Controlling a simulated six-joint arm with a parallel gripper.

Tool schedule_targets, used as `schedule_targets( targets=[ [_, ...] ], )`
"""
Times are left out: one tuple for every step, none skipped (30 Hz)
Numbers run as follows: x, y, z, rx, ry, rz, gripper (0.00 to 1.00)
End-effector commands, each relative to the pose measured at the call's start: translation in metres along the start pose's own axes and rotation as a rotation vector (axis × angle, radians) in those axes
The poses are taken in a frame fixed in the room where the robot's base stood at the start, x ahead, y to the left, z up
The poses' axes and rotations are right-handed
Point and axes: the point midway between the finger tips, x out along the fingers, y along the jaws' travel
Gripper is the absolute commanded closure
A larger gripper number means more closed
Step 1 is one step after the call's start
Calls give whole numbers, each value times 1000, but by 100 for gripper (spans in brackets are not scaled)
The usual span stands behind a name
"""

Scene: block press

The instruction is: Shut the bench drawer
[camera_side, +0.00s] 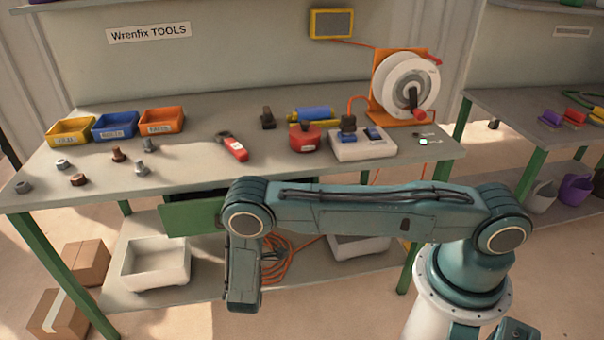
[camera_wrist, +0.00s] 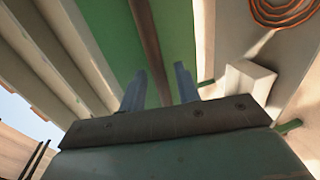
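The bench drawer (camera_side: 188,219) has a green front and stands out from under the bench top, with a dark gap showing behind its upper edge. My arm covers its right part. In the wrist view a green panel (camera_wrist: 105,35), which looks like the drawer front, fills the upper middle, with a long dark bar (camera_wrist: 146,40), perhaps its handle, across it. My gripper (camera_wrist: 160,84) has its two grey fingers apart, with the bar's line running between them. I cannot tell whether they touch it. In the side view the fingers are hidden.
The bench top (camera_side: 190,170) carries bins, bolts, a power strip (camera_side: 362,144) and a cable reel (camera_side: 408,84). A white tray (camera_side: 155,262) and orange cable (camera_side: 277,262) lie on the lower shelf. Cardboard boxes (camera_side: 87,262) stand at left. The floor in front is clear.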

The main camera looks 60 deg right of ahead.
Motion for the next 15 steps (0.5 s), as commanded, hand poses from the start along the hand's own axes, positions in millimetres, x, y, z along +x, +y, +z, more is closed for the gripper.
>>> schedule_targets(
  targets=[
    [5,0,1,1,-3,0,68],
    [7,0,1,0,-3,0,68],
    [9,0,1,0,-2,0,68],
    [10,0,0,-1,-1,1,68],
    [12,0,0,-1,0,1,68],
    [13,0,0,0,0,1,68],
    [13,0,0,0,0,1,68],
    [14,0,0,0,0,1,68],
    [14,0,0,0,0,1,68],
    [14,0,0,-1,0,1,68],
    [14,0,0,-1,0,1,68],
    [14,0,0,-1,0,1,68],
    [14,0,0,-1,0,1,68],
    [14,0,0,-1,0,1,68],
    [14,0,0,-1,0,1,68]
  ],
)
